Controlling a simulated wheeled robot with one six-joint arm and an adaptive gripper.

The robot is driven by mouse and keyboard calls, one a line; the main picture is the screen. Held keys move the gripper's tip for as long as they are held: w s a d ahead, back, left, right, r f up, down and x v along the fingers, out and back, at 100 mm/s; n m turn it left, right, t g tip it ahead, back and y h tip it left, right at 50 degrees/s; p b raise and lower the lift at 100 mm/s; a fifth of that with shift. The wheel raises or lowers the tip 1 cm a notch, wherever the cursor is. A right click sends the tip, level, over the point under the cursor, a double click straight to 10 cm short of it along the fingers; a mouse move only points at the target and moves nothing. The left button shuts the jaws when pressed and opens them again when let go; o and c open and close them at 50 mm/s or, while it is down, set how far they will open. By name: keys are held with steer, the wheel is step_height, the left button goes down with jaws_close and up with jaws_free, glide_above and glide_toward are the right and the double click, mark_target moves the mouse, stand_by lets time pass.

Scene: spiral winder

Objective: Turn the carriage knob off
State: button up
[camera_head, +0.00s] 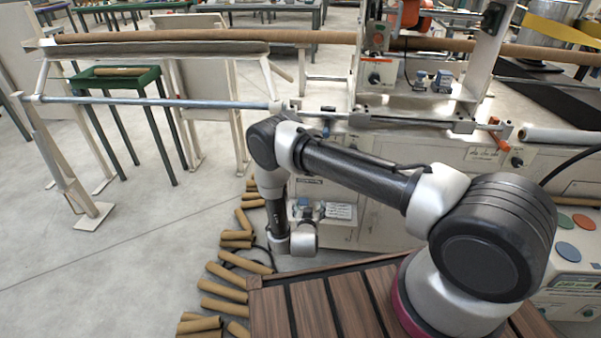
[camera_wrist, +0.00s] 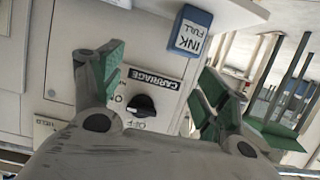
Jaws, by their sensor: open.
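The carriage knob (camera_wrist: 142,105) is a black rotary knob on a pale panel in the wrist view. A black "CARRIAGE" label (camera_wrist: 152,80) sits above it, with ON and OFF marks beside and below it. Which mark its pointer faces is hard to tell. My gripper (camera_wrist: 160,64) is open, its green-padded fingers on either side of the knob in the picture, with nothing between them. The knob seems still apart from the fingers. In the head view my gripper (camera_head: 308,212) hangs low before the machine's front; I cannot make out the knob there.
A blue "INK FULL" box (camera_wrist: 192,32) juts out close above the knob. The winder's metal shaft (camera_head: 160,102) runs left from the machine. Cardboard tubes (camera_head: 222,290) lie on the floor beside my slatted wooden deck. A green tray table (camera_head: 115,78) stands at the left.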

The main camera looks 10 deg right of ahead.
step_height(320, 180, up, 8)
steer(key=w+f+t+h, duration=0.1)
steer(key=w+t+h, duration=0.1)
steer(key=t, duration=0.1)
steer(key=x, duration=0.7)
steer(key=shift+w+d+r+m+t, duration=0.15)
steer(key=shift+w+r+m+t, duration=0.15)
steer(key=shift+r, duration=0.25)
steer(key=shift+s, duration=0.1)
steer(key=c, duration=1)
